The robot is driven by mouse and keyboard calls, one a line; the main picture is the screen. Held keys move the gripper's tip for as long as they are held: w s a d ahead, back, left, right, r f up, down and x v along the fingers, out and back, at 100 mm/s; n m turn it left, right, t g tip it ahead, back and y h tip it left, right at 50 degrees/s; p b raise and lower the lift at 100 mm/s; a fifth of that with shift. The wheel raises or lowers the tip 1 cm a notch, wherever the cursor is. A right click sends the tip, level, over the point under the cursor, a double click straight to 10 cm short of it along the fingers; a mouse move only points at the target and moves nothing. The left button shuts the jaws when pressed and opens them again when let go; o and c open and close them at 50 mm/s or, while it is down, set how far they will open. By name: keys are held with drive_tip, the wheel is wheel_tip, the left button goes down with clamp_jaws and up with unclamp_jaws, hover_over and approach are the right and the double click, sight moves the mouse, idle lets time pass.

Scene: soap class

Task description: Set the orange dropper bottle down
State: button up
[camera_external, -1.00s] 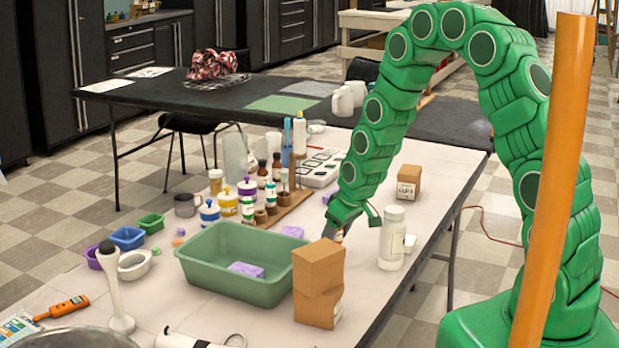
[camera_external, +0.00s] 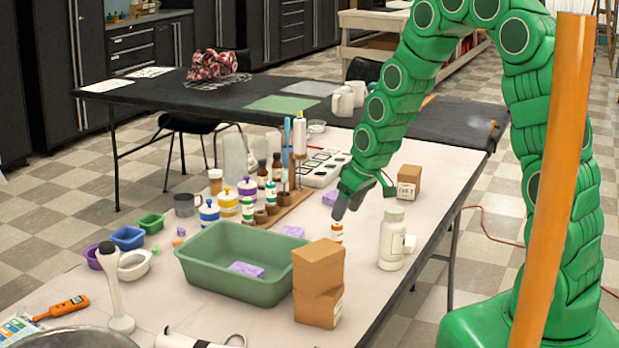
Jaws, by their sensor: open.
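The orange dropper bottle (camera_external: 336,233) is a small bottle with an orange band. It stands upright on the white-covered table (camera_external: 447,170), behind the stacked cardboard boxes and left of the white jar. My gripper (camera_external: 345,205) is just above it, pointing down, with its jaws open. The bottle looks clear of the fingers, though the small gap is hard to judge from this view.
Two stacked cardboard boxes (camera_external: 318,268) and a green tub (camera_external: 197,272) stand in front and to the left. A white jar (camera_external: 391,243) stands close on the right. A wooden rack with bottles (camera_external: 283,208) is further left. Another small box (camera_external: 409,181) is behind.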

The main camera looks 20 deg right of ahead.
drive_tip(key=v, duration=0.3)
drive_tip(key=shift+r, duration=0.1)
drive_tip(key=s+d+r+m+g+h, duration=0.1)
drive_tip(key=s+d+r+m, duration=0.1)
drive_tip(key=s+d+r, duration=0.5)
drive_tip(key=s+d+r+m+g+h, duration=0.1)
drive_tip(key=s+d+r+g, duration=0.1)
drive_tip(key=s+d+r, duration=0.55)
drive_tip(key=s+d+r+m+g, duration=0.1)
drive_tip(key=s+d, duration=0.1)
drive_tip(key=s, duration=0.8)
drive_tip(key=s+d+r+m+g, duration=0.1)
drive_tip(key=s+d+r+m, duration=0.1)
drive_tip(key=s, duration=0.9)
drive_tip(key=shift+d+m+g+h, duration=0.3)
